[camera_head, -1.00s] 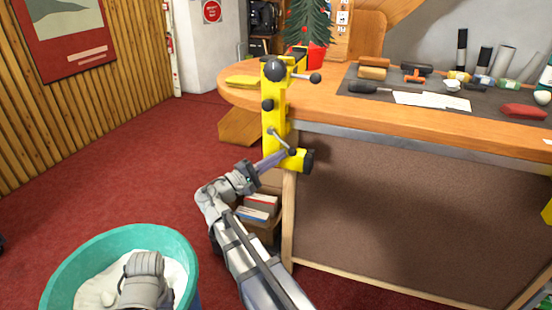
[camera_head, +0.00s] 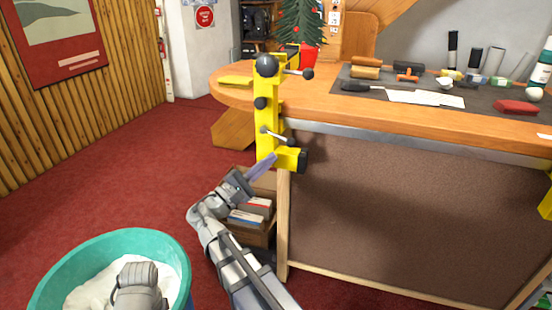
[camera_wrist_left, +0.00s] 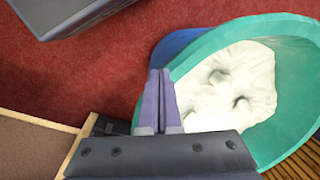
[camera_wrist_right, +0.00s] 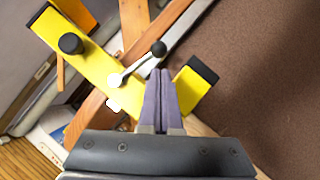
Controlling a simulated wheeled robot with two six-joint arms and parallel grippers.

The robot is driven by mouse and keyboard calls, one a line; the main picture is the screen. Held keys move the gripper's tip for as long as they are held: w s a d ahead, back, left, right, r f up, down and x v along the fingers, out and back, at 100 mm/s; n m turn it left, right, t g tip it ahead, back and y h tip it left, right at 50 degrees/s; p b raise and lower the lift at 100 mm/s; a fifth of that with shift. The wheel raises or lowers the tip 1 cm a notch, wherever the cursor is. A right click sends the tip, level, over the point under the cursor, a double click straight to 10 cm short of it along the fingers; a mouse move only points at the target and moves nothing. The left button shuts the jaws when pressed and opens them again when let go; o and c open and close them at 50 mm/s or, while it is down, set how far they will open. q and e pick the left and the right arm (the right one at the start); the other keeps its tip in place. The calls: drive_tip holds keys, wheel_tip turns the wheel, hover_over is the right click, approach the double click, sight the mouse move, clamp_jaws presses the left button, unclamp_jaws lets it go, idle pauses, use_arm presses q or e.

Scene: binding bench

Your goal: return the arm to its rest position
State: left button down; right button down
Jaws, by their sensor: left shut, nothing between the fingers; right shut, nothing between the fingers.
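My right arm reaches up from the bottom of the head view. Its gripper (camera_head: 272,157) is shut and empty, with the purple fingertips close to the lower part of the yellow clamp (camera_head: 267,110) at the bench corner. In the right wrist view the shut purple fingers (camera_wrist_right: 160,85) lie in front of the yellow clamp (camera_wrist_right: 100,70); I cannot tell whether they touch it. Part of my left arm shows over the teal bin in the head view, its fingers hidden there. In the left wrist view the left gripper (camera_wrist_left: 160,85) is shut and empty beside the bin.
The teal bin (camera_head: 52,272) holds a whitish filling. The wooden bench (camera_head: 400,117) carries tools, paper and a small tree (camera_head: 302,25). An open box (camera_head: 259,233) with books stands below the clamp. Red carpet (camera_head: 110,185) is clear at left.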

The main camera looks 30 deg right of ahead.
drive_tip(key=v, duration=0.4)
drive_tip(key=shift+b, duration=0.4)
